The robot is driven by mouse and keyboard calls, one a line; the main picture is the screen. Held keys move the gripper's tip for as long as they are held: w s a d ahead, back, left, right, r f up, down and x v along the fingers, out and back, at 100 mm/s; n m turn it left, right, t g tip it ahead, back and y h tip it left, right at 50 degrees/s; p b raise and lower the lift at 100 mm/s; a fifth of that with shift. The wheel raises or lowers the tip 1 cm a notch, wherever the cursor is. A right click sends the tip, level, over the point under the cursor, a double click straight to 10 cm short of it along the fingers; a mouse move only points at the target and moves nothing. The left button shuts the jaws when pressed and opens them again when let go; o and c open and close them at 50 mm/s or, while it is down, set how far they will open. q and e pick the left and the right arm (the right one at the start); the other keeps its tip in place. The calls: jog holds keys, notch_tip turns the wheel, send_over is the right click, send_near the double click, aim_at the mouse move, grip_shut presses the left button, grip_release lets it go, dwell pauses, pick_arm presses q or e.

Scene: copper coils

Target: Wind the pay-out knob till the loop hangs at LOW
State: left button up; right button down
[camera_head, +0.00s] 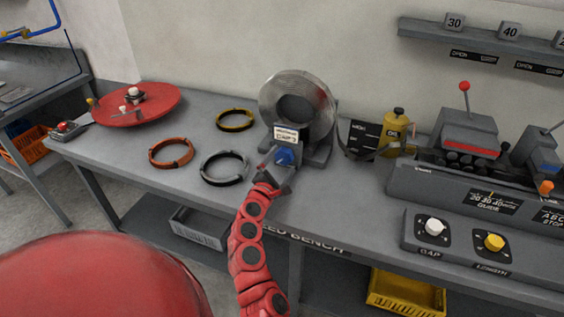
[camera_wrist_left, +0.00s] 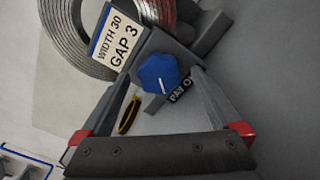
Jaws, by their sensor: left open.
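The blue pay-out knob (camera_head: 284,156) sits on the front of the reel stand, below a white label. In the left wrist view the knob (camera_wrist_left: 158,74) shows a white pointer line, beside lettering that starts "PAY O". My left gripper (camera_head: 274,170) is at the knob, its open fingers on either side; I cannot tell whether they touch it. A grey coil (camera_head: 322,101) stands upright on the reel. A dark gauge board (camera_head: 364,136) stands right of the reel. A grey strip (camera_head: 377,152) sags in front of it; its level against the marks is too small to read. My right gripper is out of view.
The label (camera_wrist_left: 119,39) reads WIDTH 30, GAP 3. Orange (camera_head: 171,152), black-and-grey (camera_head: 224,167) and yellow (camera_head: 235,120) rings lie left of the reel. A yellow oil can (camera_head: 396,132) and the feed machine (camera_head: 470,140) stand to the right.

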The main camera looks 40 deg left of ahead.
pick_arm(q)
jog(key=b+v, duration=0.1)
jog(key=v, duration=1.2)
jog(key=shift+s+b, duration=0.3)
jog(key=shift+b, duration=0.1)
jog(key=shift+s+d+r+p, duration=0.15)
jog(key=shift+s+p, duration=0.4)
jog(key=shift+p, duration=0.1)
jog(key=shift+v, duration=0.75)
jog(key=shift+d, duration=0.1)
